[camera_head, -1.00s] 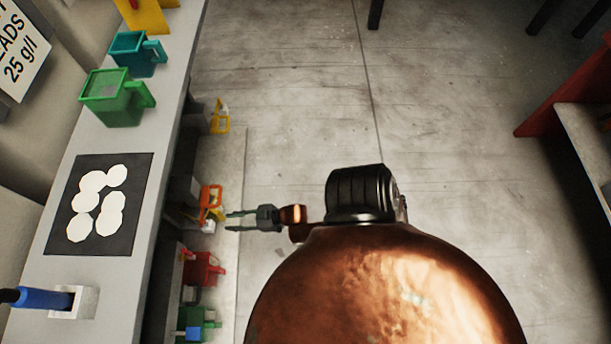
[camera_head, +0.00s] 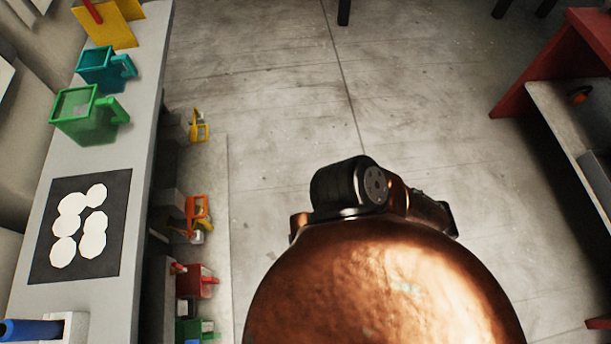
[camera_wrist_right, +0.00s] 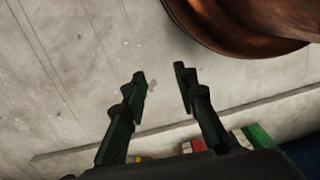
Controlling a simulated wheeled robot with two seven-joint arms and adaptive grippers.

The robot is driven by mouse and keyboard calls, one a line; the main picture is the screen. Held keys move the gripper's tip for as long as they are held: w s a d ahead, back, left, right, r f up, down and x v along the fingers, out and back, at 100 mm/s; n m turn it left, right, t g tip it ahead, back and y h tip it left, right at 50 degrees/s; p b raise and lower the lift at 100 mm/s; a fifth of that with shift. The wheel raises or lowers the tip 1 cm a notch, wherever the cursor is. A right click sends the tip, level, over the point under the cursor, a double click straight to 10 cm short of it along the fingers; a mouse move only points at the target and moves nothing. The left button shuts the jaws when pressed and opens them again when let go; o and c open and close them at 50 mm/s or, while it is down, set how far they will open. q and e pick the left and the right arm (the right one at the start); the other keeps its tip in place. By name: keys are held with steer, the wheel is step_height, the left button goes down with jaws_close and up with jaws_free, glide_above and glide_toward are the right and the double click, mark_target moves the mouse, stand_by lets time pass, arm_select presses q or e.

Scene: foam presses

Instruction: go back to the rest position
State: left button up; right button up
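My right gripper (camera_wrist_right: 160,80) shows in the right wrist view with its two dark fingers spread apart. Nothing is between them, and bare grey floor lies beyond. In the head view a large copper-coloured part of my own arm (camera_head: 385,285) fills the lower middle and hides what is under it. No gripper shows in the head view. My left gripper is out of sight.
A grey bench (camera_head: 125,165) at the left holds a green jug (camera_head: 88,115), a teal jug (camera_head: 103,68) and a black mat (camera_head: 112,240) with white discs. An orange jug (camera_head: 196,210) and a red jug (camera_head: 200,282) sit below. A red-framed shelf (camera_head: 545,65) stands right. Floor between is clear.

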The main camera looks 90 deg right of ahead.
steer(key=shift+f, duration=0.1)
stand_by(0.4)
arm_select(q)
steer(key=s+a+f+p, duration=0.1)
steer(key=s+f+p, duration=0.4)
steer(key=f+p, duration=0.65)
arm_select(e)
steer(key=s+d+f+p, duration=0.2)
steer(key=s+f, duration=0.3)
steer(key=f, duration=0.5)
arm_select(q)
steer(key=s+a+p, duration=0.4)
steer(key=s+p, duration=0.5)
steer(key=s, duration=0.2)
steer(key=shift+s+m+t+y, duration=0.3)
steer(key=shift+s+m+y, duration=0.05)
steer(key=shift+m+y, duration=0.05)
arm_select(e)
steer(key=s+d+f, duration=0.1)
steer(key=s+d, duration=0.2)
steer(key=s, duration=0.8)
steer(key=shift+s+f+n+t+h, duration=0.2)
steer(key=shift+s+n+t+h, duration=0.15)
steer(key=shift+n+t+h, duration=0.05)
steer(key=shift+d, duration=0.1)
